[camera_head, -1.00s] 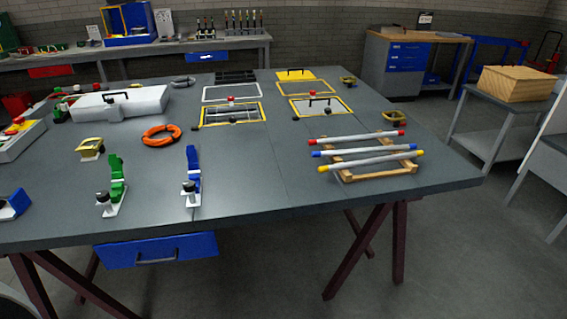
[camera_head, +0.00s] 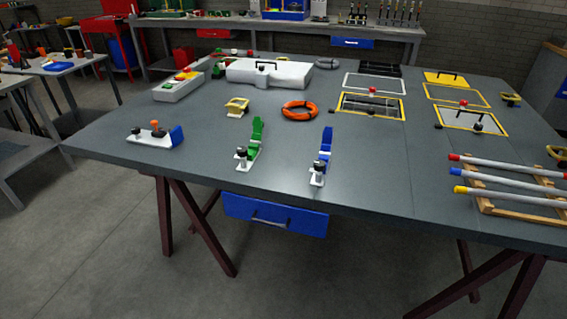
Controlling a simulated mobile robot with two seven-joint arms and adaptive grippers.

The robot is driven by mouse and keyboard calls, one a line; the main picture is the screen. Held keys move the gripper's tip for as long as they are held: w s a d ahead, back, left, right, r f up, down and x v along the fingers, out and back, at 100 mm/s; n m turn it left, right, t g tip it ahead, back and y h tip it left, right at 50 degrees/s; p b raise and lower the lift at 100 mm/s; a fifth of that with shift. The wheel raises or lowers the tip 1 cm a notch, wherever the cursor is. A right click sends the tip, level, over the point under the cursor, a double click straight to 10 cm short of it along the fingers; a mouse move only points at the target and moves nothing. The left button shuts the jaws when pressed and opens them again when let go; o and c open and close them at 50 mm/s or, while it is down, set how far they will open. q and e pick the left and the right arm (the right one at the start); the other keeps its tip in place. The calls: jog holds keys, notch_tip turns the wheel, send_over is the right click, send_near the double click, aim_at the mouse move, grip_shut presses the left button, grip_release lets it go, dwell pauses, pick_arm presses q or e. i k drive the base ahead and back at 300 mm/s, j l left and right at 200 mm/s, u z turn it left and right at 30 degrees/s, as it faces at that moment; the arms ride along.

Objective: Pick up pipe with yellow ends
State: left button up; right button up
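The pipe with yellow ends (camera_head: 510,196) lies on a wooden rack (camera_head: 494,208) at the right front of the table. Its left end is yellow; its right end is cut off by the picture's edge. A pipe with a blue end (camera_head: 505,181) and a pipe with a red end (camera_head: 505,165) lie behind it on the same rack. Neither of my grippers is in view.
The grey table (camera_head: 380,210) has clear room at its front middle. A green clamp (camera_head: 254,144), a blue clamp (camera_head: 324,155), an orange ring (camera_head: 299,110) and a white case (camera_head: 268,71) stand on it. A blue drawer (camera_head: 275,214) hangs below the front edge.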

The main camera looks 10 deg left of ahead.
aim_at(460, 190)
jog(key=z, duration=1.25)
